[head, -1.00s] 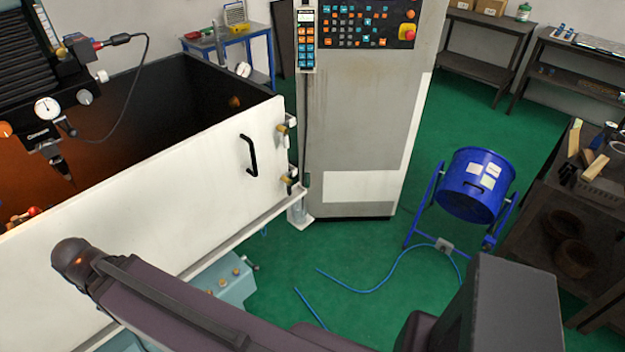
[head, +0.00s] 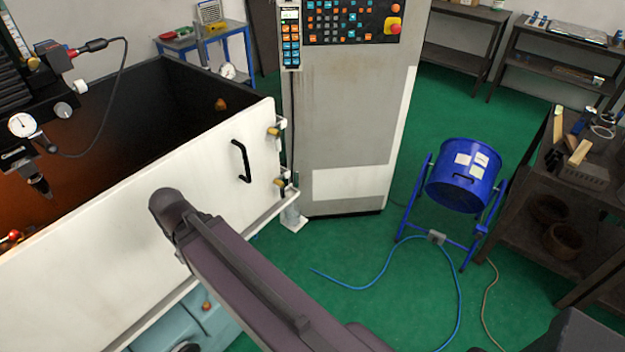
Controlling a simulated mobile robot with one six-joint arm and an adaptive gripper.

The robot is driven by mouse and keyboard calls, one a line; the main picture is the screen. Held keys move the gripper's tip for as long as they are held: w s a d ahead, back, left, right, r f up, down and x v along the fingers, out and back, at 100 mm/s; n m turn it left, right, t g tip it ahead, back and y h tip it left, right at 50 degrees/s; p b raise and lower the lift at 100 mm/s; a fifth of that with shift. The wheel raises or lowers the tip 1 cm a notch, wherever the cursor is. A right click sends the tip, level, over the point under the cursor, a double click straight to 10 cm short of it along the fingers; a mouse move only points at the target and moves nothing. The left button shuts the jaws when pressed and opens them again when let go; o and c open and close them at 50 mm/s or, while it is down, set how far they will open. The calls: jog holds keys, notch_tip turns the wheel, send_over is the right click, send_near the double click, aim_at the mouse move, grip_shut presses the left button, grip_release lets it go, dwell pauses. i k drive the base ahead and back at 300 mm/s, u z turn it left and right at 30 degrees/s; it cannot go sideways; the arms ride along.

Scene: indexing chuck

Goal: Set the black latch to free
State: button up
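I cannot make out the black latch or the indexing chuck in the head view. A small red-tipped part (head: 13,236) shows at the left edge inside the machine enclosure; I cannot tell what it belongs to. The white enclosure panel (head: 110,225) hides much of what lies behind it. My gripper is out of view; only dark links of my arm show, in front of the panel.
A black handle (head: 241,161) sits on the white panel. A grey control cabinet (head: 345,140) stands behind it. A blue drum fan (head: 463,178) with a trailing blue cable (head: 380,282) is on the green floor. A dark workbench (head: 580,205) is at right.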

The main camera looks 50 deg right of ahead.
aim_at(276, 181)
jog(key=z, duration=1.15)
jog(key=k, duration=1)
jog(key=u, duration=0.05)
jog(key=i, duration=0.95)
